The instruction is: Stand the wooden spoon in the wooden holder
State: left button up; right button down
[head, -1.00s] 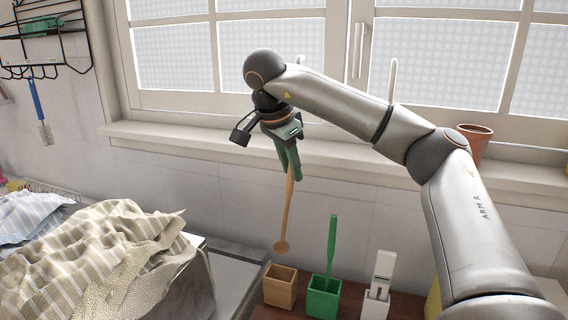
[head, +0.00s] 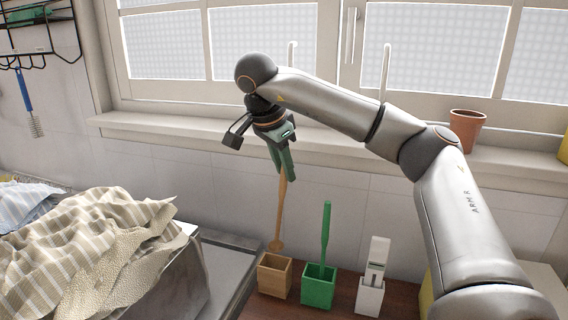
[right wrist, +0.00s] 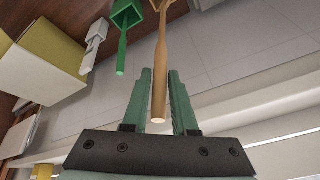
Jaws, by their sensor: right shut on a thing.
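The wooden spoon (head: 281,214) hangs nearly upright, slightly tilted, with its broad end down. My right gripper (head: 286,170) is shut on the upper end of its handle. The wooden holder (head: 274,277) is a square, open-topped box below it. The spoon's broad end shows at the holder's back rim; I cannot tell whether it is above the opening or behind it. In the right wrist view the spoon (right wrist: 161,70) runs from between the green fingers towards the holder (right wrist: 178,6), partly cut off by the frame. My left gripper is not in view.
A green holder (head: 318,289) with a green brush (head: 326,235) stands right of the wooden one. A white holder (head: 369,297) with a white utensil is further right. A striped cloth (head: 90,240) lies at left. The windowsill (head: 180,130) runs behind, with a terracotta pot (head: 467,131).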

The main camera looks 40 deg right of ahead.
notch_tip(320, 180, down, 8)
jog(key=b, duration=0.4)
jog(key=shift+f, duration=0.25)
dwell(0.5)
dwell(0.3)
jog(key=c, duration=0.6)
grip_release()
jog(key=shift+p+v, duration=1.8)
jog(key=shift+v, duration=4.4)
